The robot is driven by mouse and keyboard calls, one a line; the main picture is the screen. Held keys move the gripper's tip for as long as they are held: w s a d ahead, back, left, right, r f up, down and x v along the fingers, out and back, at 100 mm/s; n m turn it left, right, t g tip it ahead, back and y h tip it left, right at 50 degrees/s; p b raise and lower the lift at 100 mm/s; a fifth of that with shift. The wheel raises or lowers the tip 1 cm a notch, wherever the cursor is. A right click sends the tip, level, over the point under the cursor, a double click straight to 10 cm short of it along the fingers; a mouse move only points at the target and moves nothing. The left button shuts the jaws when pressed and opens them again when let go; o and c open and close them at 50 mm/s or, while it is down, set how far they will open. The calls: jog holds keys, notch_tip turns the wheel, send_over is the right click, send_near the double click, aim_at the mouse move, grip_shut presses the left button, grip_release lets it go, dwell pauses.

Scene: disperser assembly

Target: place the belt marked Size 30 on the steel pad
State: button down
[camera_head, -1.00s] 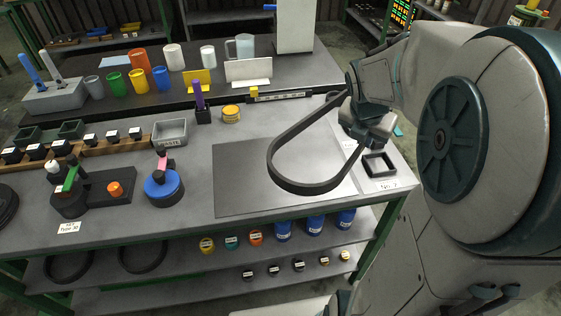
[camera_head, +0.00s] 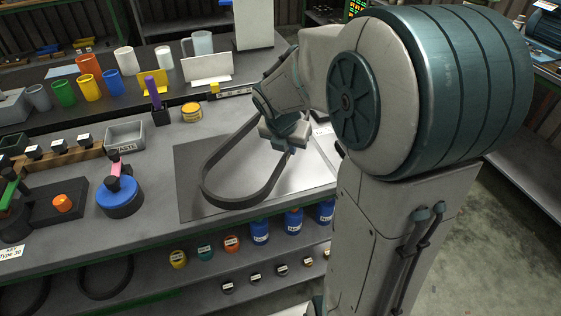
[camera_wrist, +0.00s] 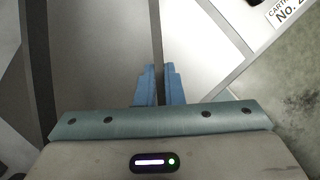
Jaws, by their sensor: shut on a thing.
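A dark belt (camera_head: 206,187) forms a long loop over the steel pad (camera_head: 190,160) in the head view. My gripper (camera_head: 288,148) is shut on the belt at the loop's right end, above the right part of the pad. In the wrist view my gripper (camera_wrist: 159,80) has its blue fingers closed on the belt's edge (camera_wrist: 158,35), and the belt's other side (camera_wrist: 38,60) runs along the left. I cannot tell whether the belt's far end touches the pad. No size mark on the belt is legible.
A blue round-based device (camera_head: 120,198) stands left of the pad. Blue jars (camera_head: 260,231) stand on the shelf below. Other belts (camera_head: 106,280) lie lower left.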

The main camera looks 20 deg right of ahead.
jog(key=shift+w+a+f, duration=0.35)
jog(key=shift+a+f, duration=0.1)
jog(key=shift+a, duration=0.15)
jog(key=shift+f+b, duration=0.7)
jog(key=shift+f, duration=1.2)
jog(key=shift+f, duration=0.15)
jog(key=c, duration=1.5)
grip_release()
jog(key=shift+c, duration=0.2)
jog(key=p+v, duration=0.3)
jog(key=v, duration=0.8)
jog(key=s+a+m+y, duration=0.1)
jog(key=s+m, duration=0.6)
jog(key=m, duration=0.7)
jog(key=s+a+f+m+g+y, duration=0.1)
jog(key=s+m, duration=0.7)
jog(key=m, duration=0.6)
jog(key=shift+s+a+y, duration=0.3)
jog(key=shift+y, duration=0.1)
